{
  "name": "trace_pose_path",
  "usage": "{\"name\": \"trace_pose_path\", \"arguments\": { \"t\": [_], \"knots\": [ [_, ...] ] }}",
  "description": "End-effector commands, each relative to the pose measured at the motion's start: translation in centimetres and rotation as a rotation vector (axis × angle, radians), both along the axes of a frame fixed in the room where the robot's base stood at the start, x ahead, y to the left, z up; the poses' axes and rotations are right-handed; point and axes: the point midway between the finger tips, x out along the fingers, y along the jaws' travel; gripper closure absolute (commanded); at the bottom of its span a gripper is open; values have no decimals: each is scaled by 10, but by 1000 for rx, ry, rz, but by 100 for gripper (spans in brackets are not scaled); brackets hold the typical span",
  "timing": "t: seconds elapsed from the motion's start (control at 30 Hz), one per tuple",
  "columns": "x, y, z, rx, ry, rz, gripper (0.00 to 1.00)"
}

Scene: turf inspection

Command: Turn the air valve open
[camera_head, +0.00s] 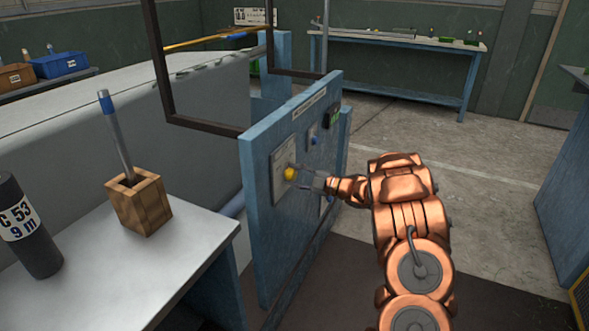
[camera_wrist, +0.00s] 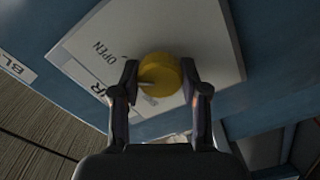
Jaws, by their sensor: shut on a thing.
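The air valve is a yellow round knob (camera_head: 290,173) on a pale plate (camera_head: 281,184) on the blue panel (camera_head: 258,230). In the wrist view the knob (camera_wrist: 160,70) sits between my two fingers, on the plate (camera_wrist: 215,35) marked "OPEN" and partly hidden other lettering. A pale mark shows on the knob's left part. My gripper (camera_wrist: 163,90) is shut on the knob, one finger on each side. In the head view my gripper (camera_head: 306,179) reaches the panel from the right. The knob's exact turn angle is hard to tell.
A blue knob (camera_head: 315,141) and a dark box with a green face (camera_head: 333,116) are farther along the panel. A table (camera_head: 200,240) at left holds a wooden block with a pen-like tool (camera_head: 138,200) and a black cylinder (camera_head: 28,228). Open floor (camera_head: 480,200) lies right.

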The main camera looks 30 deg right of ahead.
Motion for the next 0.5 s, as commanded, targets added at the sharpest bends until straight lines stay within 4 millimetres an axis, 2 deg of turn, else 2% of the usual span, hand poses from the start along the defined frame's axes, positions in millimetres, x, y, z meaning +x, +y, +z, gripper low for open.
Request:
{"name": "trace_pose_path", "arguments": {
  "t": [0.03,0.5],
  "knots": [
    [0,2,4,24,12,6,90],
    [1,1,4,142,81,5,90]
  ]
}}
